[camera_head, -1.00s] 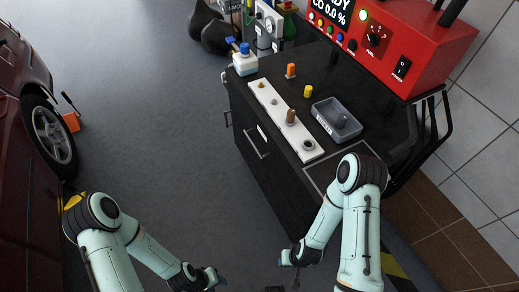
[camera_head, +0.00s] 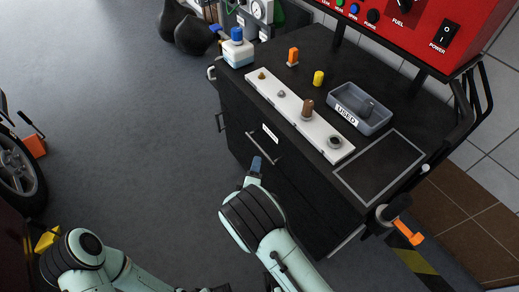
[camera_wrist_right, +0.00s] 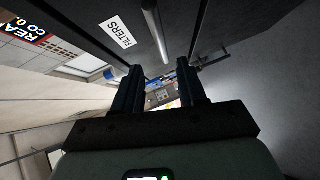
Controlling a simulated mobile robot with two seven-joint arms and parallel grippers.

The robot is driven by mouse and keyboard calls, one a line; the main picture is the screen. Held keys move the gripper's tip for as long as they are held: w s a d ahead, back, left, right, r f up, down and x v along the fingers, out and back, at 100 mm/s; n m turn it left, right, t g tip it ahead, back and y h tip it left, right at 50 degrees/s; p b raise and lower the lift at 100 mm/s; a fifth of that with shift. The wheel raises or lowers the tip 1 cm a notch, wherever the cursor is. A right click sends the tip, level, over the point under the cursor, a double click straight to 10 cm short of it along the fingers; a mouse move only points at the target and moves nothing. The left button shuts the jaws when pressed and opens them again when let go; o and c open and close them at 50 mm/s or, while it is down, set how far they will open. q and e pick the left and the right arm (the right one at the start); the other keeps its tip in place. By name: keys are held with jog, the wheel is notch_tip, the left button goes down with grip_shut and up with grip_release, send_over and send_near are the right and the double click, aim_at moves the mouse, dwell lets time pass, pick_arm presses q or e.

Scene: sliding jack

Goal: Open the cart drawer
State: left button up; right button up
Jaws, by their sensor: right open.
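The black cart (camera_head: 300,205) stands right of centre in the head view, its drawer fronts facing left. The front with a white label (camera_head: 270,133) has a bar handle (camera_head: 262,148) and looks closed. In the right wrist view the label reads FILTERS (camera_wrist_right: 117,33) and the silver handle (camera_wrist_right: 154,30) runs beyond the fingertips. My right gripper (camera_head: 257,166) is close to this handle in the head view. In the wrist view its two fingers (camera_wrist_right: 157,88) are apart, with no handle clamped between them. My left gripper (camera_head: 212,289) is mostly cut off at the bottom edge; its jaws cannot be made out.
Black bags (camera_head: 190,33) lie behind. The floor (camera_head: 130,120) left of the cart is clear.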

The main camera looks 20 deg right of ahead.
aim_at(259, 149)
pick_arm(q)
jog(key=shift+w+a+f+t+b, duration=0.25)
jog(key=shift+w+f+b, duration=0.15)
jog(key=shift+w+f, duration=0.15)
jog(key=shift+w+a+f+t+b, duration=0.15)
jog(key=shift+w+a+f+b, duration=0.05)
jog(key=shift+w+f+b, duration=0.25)
pick_arm(e)
jog(key=x, duration=1)
jog(key=shift+w+a+f, duration=0.1)
grip_shut()
